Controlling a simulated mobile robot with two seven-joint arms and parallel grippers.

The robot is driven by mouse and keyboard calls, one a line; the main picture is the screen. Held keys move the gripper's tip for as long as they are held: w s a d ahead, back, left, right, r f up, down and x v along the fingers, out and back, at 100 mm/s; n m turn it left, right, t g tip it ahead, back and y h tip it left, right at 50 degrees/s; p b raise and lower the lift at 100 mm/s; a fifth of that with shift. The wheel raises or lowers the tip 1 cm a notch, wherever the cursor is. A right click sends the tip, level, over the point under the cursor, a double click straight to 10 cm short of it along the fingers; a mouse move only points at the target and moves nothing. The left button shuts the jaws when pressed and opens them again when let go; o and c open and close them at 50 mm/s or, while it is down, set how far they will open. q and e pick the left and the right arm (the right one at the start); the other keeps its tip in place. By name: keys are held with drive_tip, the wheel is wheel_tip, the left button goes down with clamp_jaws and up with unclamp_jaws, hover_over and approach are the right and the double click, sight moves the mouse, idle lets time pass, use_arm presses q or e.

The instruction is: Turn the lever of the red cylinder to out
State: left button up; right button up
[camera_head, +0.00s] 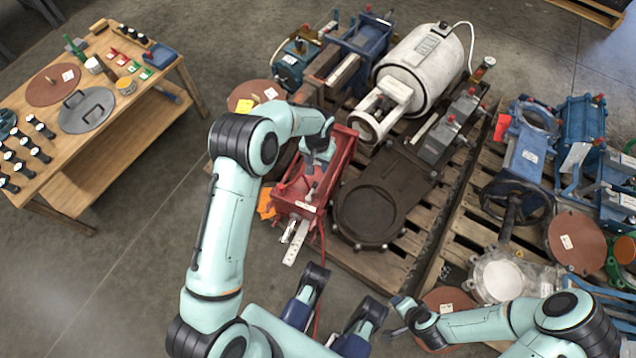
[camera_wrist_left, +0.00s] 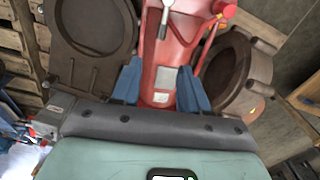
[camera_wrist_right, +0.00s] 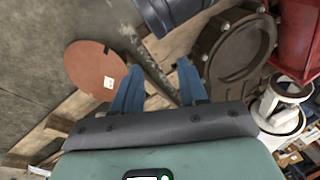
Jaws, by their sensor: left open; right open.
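The red cylinder (camera_head: 342,152) lies on a pallet at the middle of the head view. A small grey lever (camera_head: 311,190) stands on its near end, partly behind my arm. In the left wrist view the red body (camera_wrist_left: 185,50) fills the space ahead, and a metal lever (camera_wrist_left: 164,18) shows at the top edge. My left gripper (camera_head: 320,160) is open just above the cylinder; in its wrist view the two blue fingers (camera_wrist_left: 160,85) stand apart on either side of the red body, holding nothing. My right gripper (camera_head: 398,318) is open and empty near the pallet's front.
A dark flanged plate (camera_head: 368,210) lies right of the cylinder. A white cylinder (camera_head: 420,62) and blue parts stand behind. A second pallet (camera_head: 470,225) at right is crowded with valves and discs. A wooden table (camera_head: 90,130) stands at left, with clear floor between.

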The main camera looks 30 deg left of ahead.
use_arm(q)
drive_tip(key=b, duration=0.2)
hover_over(316, 182)
wheel_tip(316, 182, down, 7)
drive_tip(key=shift+s+r, duration=0.1)
wheel_tip(316, 182, down, 5)
drive_tip(key=shift+f+b, duration=0.2)
drive_tip(key=shift+b, duration=0.3)
drive_tip(key=shift+f, duration=0.4)
use_arm(e)
drive_tip(key=f, duration=0.1)
drive_tip(key=d+f, duration=0.1)
drive_tip(key=f, duration=0.2)
drive_tip(key=shift+s+d+f, duration=0.35)
drive_tip(key=shift+d+f, duration=0.05)
use_arm(q)
clamp_jaws()
